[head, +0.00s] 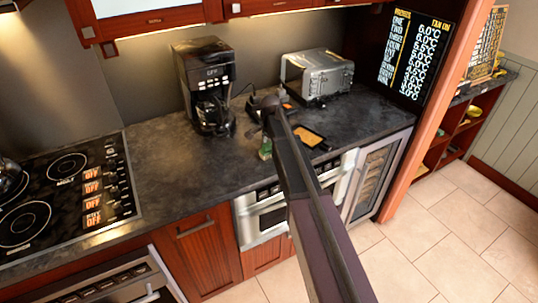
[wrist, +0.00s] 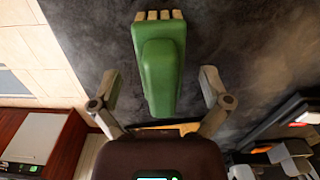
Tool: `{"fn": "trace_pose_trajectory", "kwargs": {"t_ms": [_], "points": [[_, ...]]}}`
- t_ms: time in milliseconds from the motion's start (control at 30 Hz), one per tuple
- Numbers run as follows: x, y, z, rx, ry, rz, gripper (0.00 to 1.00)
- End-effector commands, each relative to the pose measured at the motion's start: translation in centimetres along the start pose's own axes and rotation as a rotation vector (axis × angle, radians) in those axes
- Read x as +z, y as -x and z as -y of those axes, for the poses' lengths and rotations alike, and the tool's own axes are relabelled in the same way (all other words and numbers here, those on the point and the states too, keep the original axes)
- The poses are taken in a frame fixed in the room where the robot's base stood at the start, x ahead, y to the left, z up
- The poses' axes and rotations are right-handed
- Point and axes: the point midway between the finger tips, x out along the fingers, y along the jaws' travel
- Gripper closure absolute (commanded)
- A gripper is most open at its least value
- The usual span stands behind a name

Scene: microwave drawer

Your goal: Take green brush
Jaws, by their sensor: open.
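The green brush (wrist: 160,70) lies on the dark counter in the wrist view, with its tan bristles or wooden end at the top. In the head view only a small green part of it (head: 265,151) shows beside my arm near the counter's front. My gripper (wrist: 161,84) is open, with one finger on each side of the brush and a visible gap to both. I cannot tell how far above the counter the fingers are. In the head view my arm hides part of the gripper area.
A tan, dark-rimmed board (head: 308,137) lies right of my arm. A coffee maker (head: 205,88) stands to the left and a silver toaster oven (head: 317,75) behind. The stove (head: 65,190) is far left. Bare counter (head: 170,155) lies left of my arm.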

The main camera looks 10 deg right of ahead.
Motion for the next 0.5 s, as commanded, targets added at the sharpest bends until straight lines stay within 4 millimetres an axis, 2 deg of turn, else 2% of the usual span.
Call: {"fn": "trace_pose_trajectory", "kwargs": {"t_ms": [33,200,500], "points": [[0.01,-0.78,0.0,0.0,0.0,0.0,0.03],[0.01,-1.53,0.01,0.0,0.0,0.0,0.03],[0.01,-1.61,0.01,0.0,0.0,0.0,0.03]]}}
